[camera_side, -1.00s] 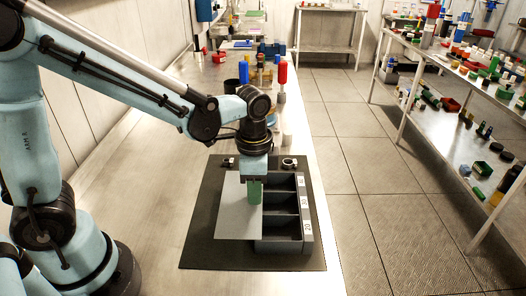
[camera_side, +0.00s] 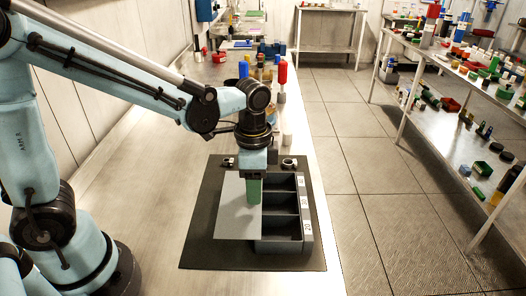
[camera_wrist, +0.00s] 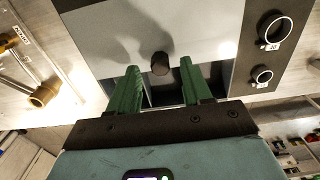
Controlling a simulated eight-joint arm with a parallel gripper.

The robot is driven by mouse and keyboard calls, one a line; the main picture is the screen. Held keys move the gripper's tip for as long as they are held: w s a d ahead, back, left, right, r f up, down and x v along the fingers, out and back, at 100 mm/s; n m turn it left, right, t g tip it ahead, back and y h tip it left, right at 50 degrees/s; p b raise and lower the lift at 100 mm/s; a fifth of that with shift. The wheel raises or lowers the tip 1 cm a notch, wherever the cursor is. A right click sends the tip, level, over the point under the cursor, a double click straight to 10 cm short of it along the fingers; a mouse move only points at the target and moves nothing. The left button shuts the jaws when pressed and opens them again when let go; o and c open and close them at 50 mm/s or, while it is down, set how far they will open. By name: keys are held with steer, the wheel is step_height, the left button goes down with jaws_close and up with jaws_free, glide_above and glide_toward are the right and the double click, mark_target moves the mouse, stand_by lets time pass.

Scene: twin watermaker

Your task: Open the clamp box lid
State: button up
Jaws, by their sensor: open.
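The clamp box (camera_side: 307,232) is a dark grey box with open compartments along its right side. Its flat light grey lid (camera_side: 233,222) covers the left part in the side view. In the wrist view the lid (camera_wrist: 205,25) fills the upper middle and bears a small dark round knob (camera_wrist: 160,63). My gripper (camera_side: 254,202) has green fingers and points down over the lid's right edge. In the wrist view my gripper (camera_wrist: 159,66) is open, with the knob between its fingertips and gaps on both sides. The knob is hidden in the side view.
The box stands on a dark mat (camera_side: 199,240) on a metal bench (camera_side: 150,205). Two ring-shaped fittings (camera_wrist: 274,32) (camera_wrist: 263,76) lie beside the lid. Red and blue handled items (camera_side: 283,72) stand behind. The bench left of the mat is clear.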

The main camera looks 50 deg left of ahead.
step_height(320, 180, up, 11)
steer(key=shift+f, duration=0.15)
stand_by(0.4)
steer(key=w+a+r+n+t+y, duration=0.1)
steer(key=w+a+r+n+t, duration=0.15)
steer(key=w+a+t, duration=0.35)
steer(key=w+a+r+n+t+y, duration=0.1)
steer(key=w+a+n+t, duration=0.2)
steer(key=a, duration=0.5)
steer(key=s+a+r+n+t+y, duration=0.55)
steer(key=a+r, duration=0.25)
steer(key=a, duration=0.3)
steer(key=s+d+f+m+g+h, duration=0.1)
steer(key=s+d+f+g+h, duration=0.2)
steer(key=d+f, duration=0.5)
steer(key=s+d+f+m+g+h, duration=0.1)
steer(key=s+d+f+g+h, duration=0.3)
steer(key=d+f, duration=0.3)
steer(key=s+d, duration=0.1)
steer(key=d, duration=0.2)
steer(key=shift+f, duration=0.35)
steer(key=shift+o, duration=0.3)
steer(key=shift+g+h, duration=0.25)
